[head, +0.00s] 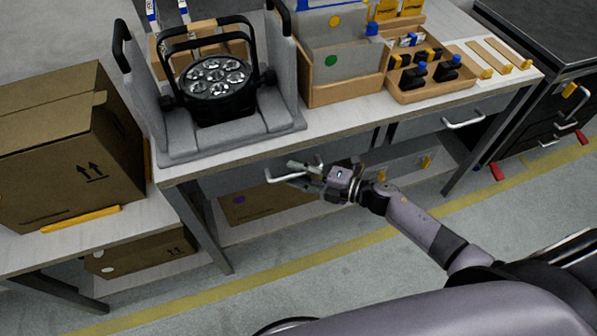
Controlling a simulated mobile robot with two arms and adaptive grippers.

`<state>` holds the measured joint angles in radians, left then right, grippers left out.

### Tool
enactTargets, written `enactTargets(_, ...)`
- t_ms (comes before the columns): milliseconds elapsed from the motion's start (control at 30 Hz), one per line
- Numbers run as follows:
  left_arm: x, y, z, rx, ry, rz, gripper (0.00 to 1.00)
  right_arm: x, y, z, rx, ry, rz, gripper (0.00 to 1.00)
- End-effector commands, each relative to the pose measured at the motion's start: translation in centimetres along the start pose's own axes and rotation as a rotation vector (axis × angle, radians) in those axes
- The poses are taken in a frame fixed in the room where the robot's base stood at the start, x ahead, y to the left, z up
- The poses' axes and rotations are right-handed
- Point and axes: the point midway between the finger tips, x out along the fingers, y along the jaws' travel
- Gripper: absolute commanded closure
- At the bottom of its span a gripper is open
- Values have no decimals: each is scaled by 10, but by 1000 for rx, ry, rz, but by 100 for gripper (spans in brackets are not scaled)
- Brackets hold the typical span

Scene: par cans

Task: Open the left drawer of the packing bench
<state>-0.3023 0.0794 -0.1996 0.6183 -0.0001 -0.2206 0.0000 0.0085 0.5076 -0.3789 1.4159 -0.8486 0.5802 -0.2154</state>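The packing bench (335,128) has a pale top and two grey drawers under its front edge. The left drawer (235,181) looks closed, with a pale bar handle (277,180) on its front. My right gripper (300,174) reaches in from the right at this handle. Its two fingers look spread apart, one higher and one lower, close to the right part of the bar. The fingers hide part of the handle, and I cannot tell if they touch it. My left gripper is not in view.
A par can (215,88) sits in a grey foam cradle (180,147) on the bench. The right drawer (440,115) is closed. Cartons (60,150) stand at left. A box (265,203) lies on the lower shelf. The floor in front is clear.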

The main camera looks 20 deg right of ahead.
Motion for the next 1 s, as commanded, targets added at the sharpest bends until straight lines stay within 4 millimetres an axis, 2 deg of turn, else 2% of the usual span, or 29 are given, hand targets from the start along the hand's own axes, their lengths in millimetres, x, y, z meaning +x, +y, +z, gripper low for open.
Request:
enactTargets(200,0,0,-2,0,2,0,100,0,0,0,0,0,0,67)
enactTargets(700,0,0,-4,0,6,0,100,0,0,0,1,0,0,100)
enactTargets(1000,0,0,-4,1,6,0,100,0,0,0,1,0,0,100)
